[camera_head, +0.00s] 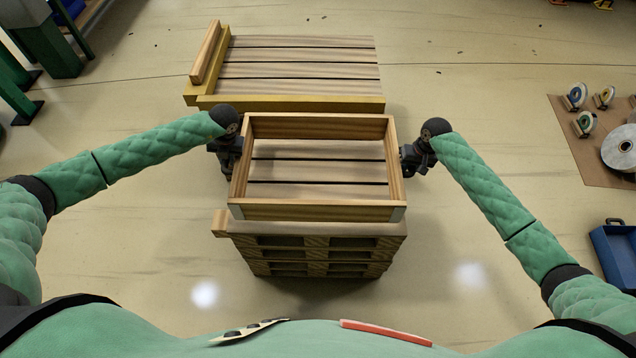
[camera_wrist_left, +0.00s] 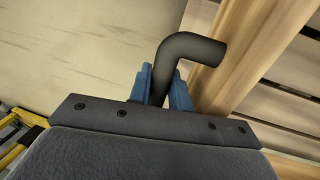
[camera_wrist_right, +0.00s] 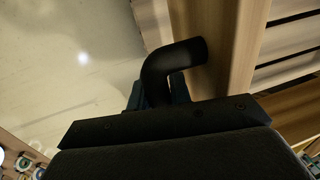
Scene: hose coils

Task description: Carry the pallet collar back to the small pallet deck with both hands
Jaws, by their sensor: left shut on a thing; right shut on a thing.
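The pallet collar (camera_head: 315,211), a rectangular wooden frame, is level above a stack of wooden pallets (camera_head: 318,243) in the head view. Slats show through its open middle; a gap beneath it is hard to judge. My left gripper (camera_head: 230,150) is shut on the dark bent handle (camera_wrist_left: 195,48) at the collar's left side. My right gripper (camera_head: 408,157) is shut on the matching handle (camera_wrist_right: 178,62) at the right side. Behind the collar lies a slatted wooden deck (camera_head: 300,70) with a yellow front rail (camera_head: 300,103). Its near edge is close behind the collar's back board.
A wooden bar (camera_head: 206,53) stands along the deck's left edge. A brown mat (camera_head: 590,150) with several reels lies at the right, and a blue bin (camera_head: 615,250) sits below it. Green metal legs (camera_head: 45,45) stand at the upper left. Floor beside the pallets is clear.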

